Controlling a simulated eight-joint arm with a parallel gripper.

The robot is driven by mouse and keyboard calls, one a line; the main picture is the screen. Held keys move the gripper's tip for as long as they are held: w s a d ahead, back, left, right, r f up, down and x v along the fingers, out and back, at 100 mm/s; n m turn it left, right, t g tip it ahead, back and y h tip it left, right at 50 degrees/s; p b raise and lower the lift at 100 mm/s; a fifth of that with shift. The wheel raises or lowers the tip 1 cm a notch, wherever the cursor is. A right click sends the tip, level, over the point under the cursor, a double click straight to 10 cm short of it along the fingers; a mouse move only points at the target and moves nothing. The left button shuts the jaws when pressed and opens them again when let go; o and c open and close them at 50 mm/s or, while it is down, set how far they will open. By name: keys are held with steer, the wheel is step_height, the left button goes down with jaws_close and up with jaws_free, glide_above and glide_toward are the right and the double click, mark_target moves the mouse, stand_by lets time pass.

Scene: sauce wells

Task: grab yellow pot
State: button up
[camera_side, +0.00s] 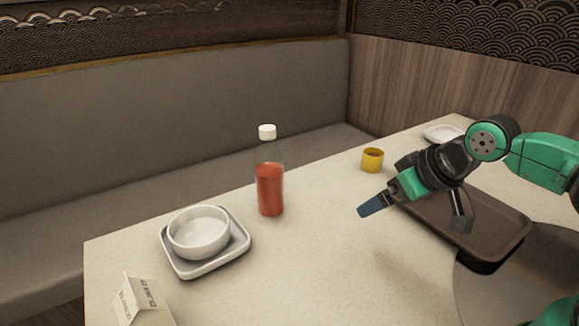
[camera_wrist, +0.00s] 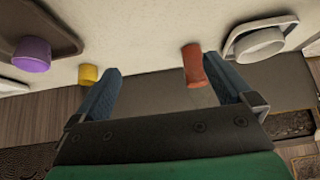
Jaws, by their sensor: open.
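The yellow pot (camera_side: 372,160) is a small round pot standing upright on the table, near its far edge, beyond and slightly left of my gripper. In the wrist view the yellow pot (camera_wrist: 88,75) shows just left of the left finger, outside the jaws. My gripper (camera_side: 414,217) is above the table at the left side of the brown tray. In the wrist view my gripper (camera_wrist: 166,77) has its blue fingers wide apart, with nothing held between them. It does not touch the pot.
A red sauce bottle (camera_side: 269,188) stands left of my gripper. A white bowl (camera_side: 198,236) sits on a square dish (camera_side: 214,267). A carton (camera_side: 140,300) is at front left. The brown tray (camera_side: 495,250) lies under my arm; a purple pot (camera_wrist: 32,54) shows there in the wrist view.

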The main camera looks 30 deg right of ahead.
steer(key=w+d+r+m+y, duration=0.1)
steer(key=w+d+r+m, duration=0.1)
steer(key=w+d+m, duration=0.35)
steer(key=m+t+y, duration=0.3)
steer(key=m+t, duration=0.3)
steer(key=m, duration=2.1)
glide_toward(374, 153)
steer(key=s+a+r, duration=0.2)
steer(key=shift+s+r, duration=0.25)
steer(key=shift+s, duration=0.15)
steer(key=x, duration=0.6)
steer(key=shift+w+f, duration=0.1)
steer(key=shift+f, duration=0.05)
steer(key=shift+x, duration=2.7)
